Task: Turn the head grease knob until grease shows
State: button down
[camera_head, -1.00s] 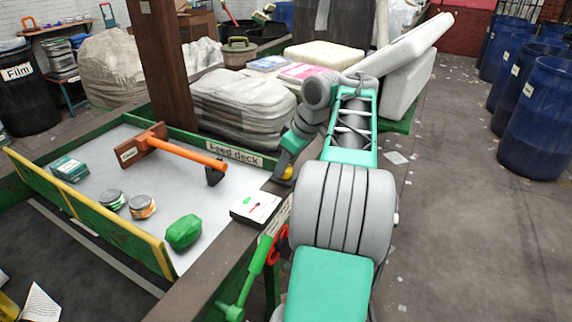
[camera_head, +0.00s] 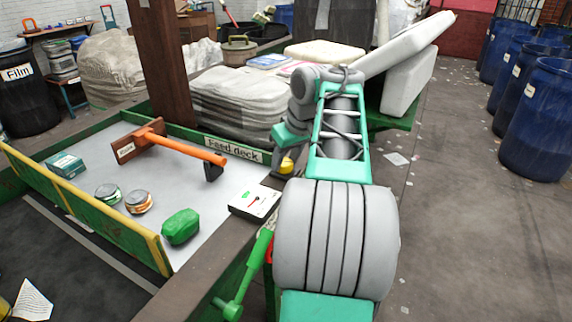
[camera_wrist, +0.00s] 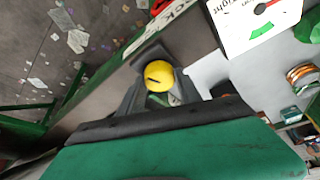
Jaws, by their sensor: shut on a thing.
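The yellow grease knob (camera_head: 287,165) sits on the deck's edge beam, at the right end of the feed deck (camera_head: 190,195). In the wrist view the knob (camera_wrist: 163,74) is a round yellow cap with a dark mark across its top. My gripper (camera_wrist: 161,88) is shut on it, with one dark finger on each side. In the head view my gripper (camera_head: 286,172) is small and partly hidden by my arm. I cannot make out any grease around the knob.
A white gauge box (camera_head: 255,203) with a red needle stands on the beam near the knob. A green lever (camera_head: 244,277) is at the front. An orange-handled tool (camera_head: 175,147), tins (camera_head: 139,201) and a green lump (camera_head: 180,227) lie on the deck.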

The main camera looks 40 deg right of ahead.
jog(key=shift+a+f+m+h+b, duration=0.1)
jog(key=shift+m+h+b, duration=0.3)
jog(key=shift+m+b, duration=0.6)
jog(key=shift+m, duration=0.3)
jog(key=c, duration=0.8)
grip_release()
jog(key=shift+c, duration=0.2)
jog(key=p+v, duration=0.3)
jog(key=v, duration=0.4)
jog(key=shift+r, duration=0.45)
